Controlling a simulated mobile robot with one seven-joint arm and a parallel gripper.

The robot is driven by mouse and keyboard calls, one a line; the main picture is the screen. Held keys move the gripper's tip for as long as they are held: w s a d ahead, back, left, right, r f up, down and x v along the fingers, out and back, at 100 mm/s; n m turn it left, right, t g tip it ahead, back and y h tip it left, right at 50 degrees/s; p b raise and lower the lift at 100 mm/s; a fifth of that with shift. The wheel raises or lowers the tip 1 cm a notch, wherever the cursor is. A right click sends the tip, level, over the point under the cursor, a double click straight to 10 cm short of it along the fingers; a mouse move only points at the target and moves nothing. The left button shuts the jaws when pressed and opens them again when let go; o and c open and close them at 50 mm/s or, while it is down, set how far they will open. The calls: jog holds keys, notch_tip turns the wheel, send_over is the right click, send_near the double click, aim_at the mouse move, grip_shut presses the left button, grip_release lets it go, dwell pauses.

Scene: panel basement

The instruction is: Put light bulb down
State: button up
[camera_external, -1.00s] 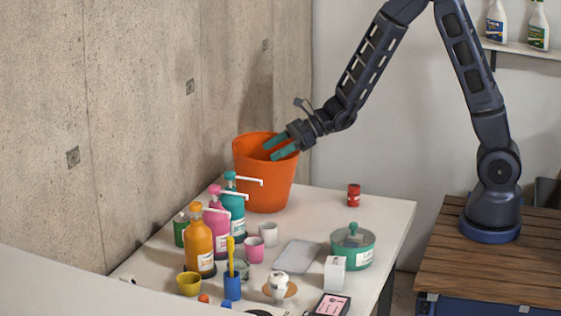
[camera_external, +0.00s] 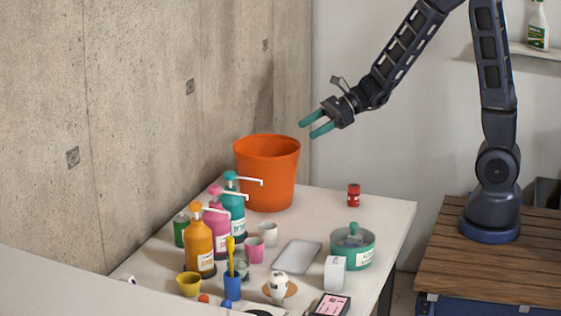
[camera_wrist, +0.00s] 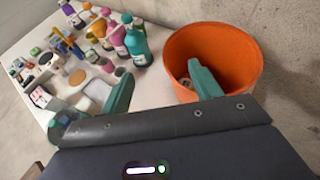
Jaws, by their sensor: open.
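My gripper (camera_external: 308,129) is open and empty, with its teal fingers up and to the right of the orange bucket (camera_external: 266,174). In the wrist view the two fingers (camera_wrist: 160,72) are spread, and the right one overlaps the bucket (camera_wrist: 228,40). The bucket stands upright at the back of the white table (camera_external: 325,215).
Pump bottles (camera_external: 200,240) stand left of the bucket. A grey tray (camera_external: 297,257), a green pot with a lid (camera_external: 352,248), a white box (camera_external: 334,273) and cups crowd the front. A red jar (camera_external: 353,195) stands alone at the right, with bare table around it.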

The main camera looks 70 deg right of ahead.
jog(key=s+a+r+n+g, duration=0.3)
jog(key=s+r+n, duration=0.1)
jog(key=s+n, duration=0.4)
jog(key=s+a+r+n+g, duration=0.25)
jog(key=s+r+n, duration=0.25)
jog(key=s+n, duration=0.35)
jog(key=s+d+r+n+h, duration=0.3)
jog(key=s+d+n+h, duration=0.5)
jog(key=s, duration=0.5)
jog(key=d+n, duration=0.2)
jog(key=n, duration=0.1)
jog(key=shift+s+d+r, duration=0.15)
jog(key=shift+s, duration=0.1)
